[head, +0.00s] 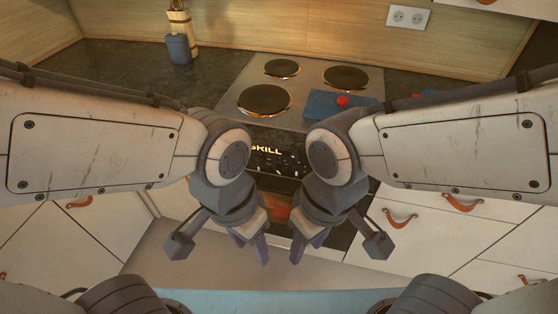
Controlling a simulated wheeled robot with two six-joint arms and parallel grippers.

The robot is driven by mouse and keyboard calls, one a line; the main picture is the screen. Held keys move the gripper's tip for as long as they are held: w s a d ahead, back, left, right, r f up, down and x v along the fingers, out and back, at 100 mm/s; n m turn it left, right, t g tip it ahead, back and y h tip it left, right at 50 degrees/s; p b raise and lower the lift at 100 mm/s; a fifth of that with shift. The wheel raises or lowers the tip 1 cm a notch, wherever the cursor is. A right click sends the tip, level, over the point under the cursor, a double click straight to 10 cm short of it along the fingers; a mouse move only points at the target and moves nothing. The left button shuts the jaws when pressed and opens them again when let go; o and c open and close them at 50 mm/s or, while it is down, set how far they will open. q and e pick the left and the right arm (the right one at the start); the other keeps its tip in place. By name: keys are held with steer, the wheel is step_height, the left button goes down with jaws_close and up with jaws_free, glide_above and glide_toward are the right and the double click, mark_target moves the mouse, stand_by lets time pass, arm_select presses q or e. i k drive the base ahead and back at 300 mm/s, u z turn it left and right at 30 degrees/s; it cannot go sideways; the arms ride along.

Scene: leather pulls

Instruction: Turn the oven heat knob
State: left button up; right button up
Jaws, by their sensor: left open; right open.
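The oven (275,172) stands below the hob, straight ahead. Its dark front panel carries glowing lettering and small pale marks, partly hidden between my two wrists. I cannot make out the heat knob clearly on this panel. My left gripper (252,246) is open and empty, pointing down in front of the oven. My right gripper (308,246) is open and empty, also pointing down, a little to the right of the left one. An orange glow shows low on the oven front between them.
The metal hob (308,83) has three visible dark burners. A blue item with a red part (325,106) lies at its right front. A utensil holder (179,47) stands on the counter at the back left. White drawers with leather pulls (400,218) flank the oven.

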mark_target(278, 165)
steer(key=z, duration=1.5)
steer(key=k, duration=1.15)
steer(key=u, duration=1.5)
steer(key=i, duration=0.5)
steer(key=u, duration=0.05)
